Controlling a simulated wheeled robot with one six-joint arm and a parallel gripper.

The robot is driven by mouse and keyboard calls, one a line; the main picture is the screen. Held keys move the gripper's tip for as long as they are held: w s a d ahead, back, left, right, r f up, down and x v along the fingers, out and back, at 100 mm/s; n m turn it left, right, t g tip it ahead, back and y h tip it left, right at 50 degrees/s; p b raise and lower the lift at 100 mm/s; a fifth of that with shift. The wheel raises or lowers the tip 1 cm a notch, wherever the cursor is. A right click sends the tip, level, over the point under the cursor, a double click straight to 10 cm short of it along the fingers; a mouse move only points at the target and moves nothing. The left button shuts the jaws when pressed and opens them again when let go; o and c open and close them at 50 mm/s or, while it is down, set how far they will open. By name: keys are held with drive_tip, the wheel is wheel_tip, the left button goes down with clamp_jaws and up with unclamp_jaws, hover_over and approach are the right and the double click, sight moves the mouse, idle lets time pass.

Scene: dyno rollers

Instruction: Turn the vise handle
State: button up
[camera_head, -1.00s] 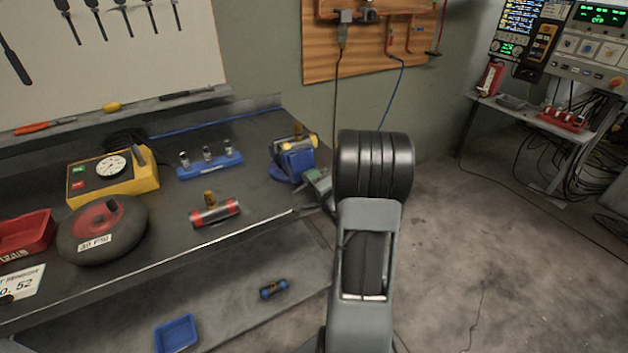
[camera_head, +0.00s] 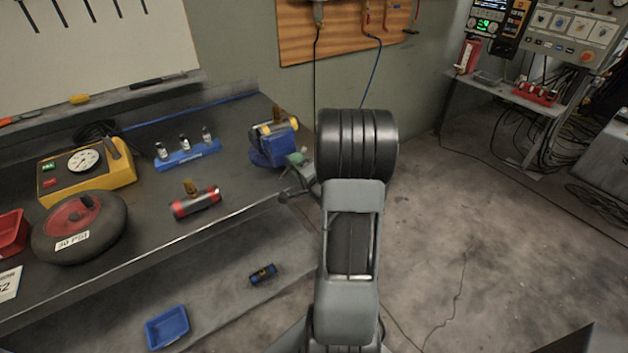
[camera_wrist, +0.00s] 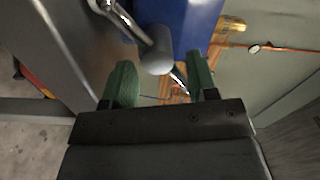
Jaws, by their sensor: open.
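The blue vise (camera_head: 272,150) stands on the bench's right end; its blue body fills the top middle of the wrist view (camera_wrist: 188,22). Its handle, a shiny metal bar (camera_wrist: 128,18) through a grey rounded screw end (camera_wrist: 155,50), runs diagonally from upper left to lower right in the wrist view. My gripper (camera_wrist: 160,82) is open, with one green finger on each side of the screw end and the bar's lower part. I cannot tell whether either finger touches the handle. In the head view my gripper (camera_head: 299,166) is small, beside the vise, and partly hidden by my arm.
On the bench (camera_head: 150,225) are a red-banded cylinder (camera_head: 196,201), a blue rack (camera_head: 187,155), a yellow gauge box (camera_head: 88,175) and a dark round wheel (camera_head: 80,230). A blue tray (camera_head: 167,327) lies on the lower shelf. The floor at right is open.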

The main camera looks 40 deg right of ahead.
drive_tip(key=s+a+p, duration=0.1)
drive_tip(key=s+p, duration=0.9)
drive_tip(key=s, duration=0.2)
drive_tip(key=shift+a, duration=0.3)
drive_tip(key=shift+o, duration=0.2)
drive_tip(key=w+n, duration=0.1)
drive_tip(key=w, duration=0.3)
drive_tip(key=w+d+n, duration=0.1)
drive_tip(key=w+n, duration=0.1)
drive_tip(key=w, duration=0.3)
drive_tip(key=w+d+r+n, duration=0.1)
drive_tip(key=w+n, duration=0.1)
drive_tip(key=w, duration=0.3)
drive_tip(key=shift+w, duration=0.1)
